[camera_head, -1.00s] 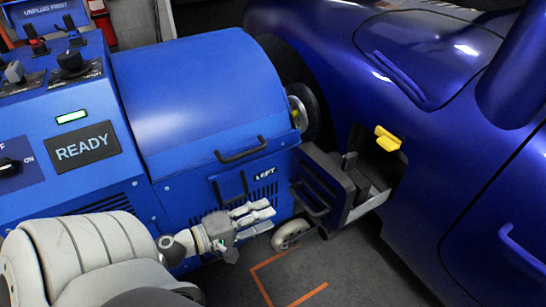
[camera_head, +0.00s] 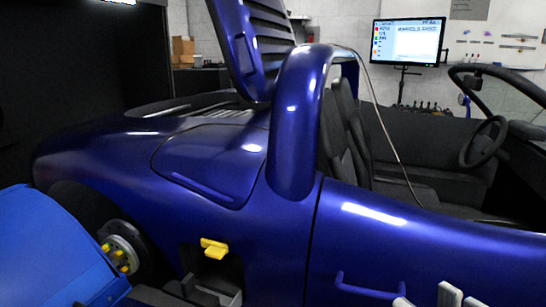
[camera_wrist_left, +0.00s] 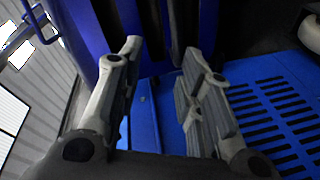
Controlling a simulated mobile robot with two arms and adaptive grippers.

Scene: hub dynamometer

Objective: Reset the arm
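My left gripper (camera_wrist_left: 158,95) shows in the left wrist view with its two grey fingers apart and nothing between them. Blue panels, one with dark vent slots (camera_wrist_left: 285,105), lie beyond the fingers. The left gripper is outside the head view. Light grey fingertips (camera_head: 440,297), probably of my right gripper, poke in at the bottom right edge of the head view, in front of the car's side. The rest of that gripper is cut off, so its opening cannot be told.
A dark blue open car (camera_head: 240,150) fills the head view. The blue dynamometer (camera_head: 45,255) stands at the lower left by the wheel hub (camera_head: 122,255). A yellow lever (camera_head: 213,248) sits at an opening in the car's side. A monitor (camera_head: 408,42) stands behind.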

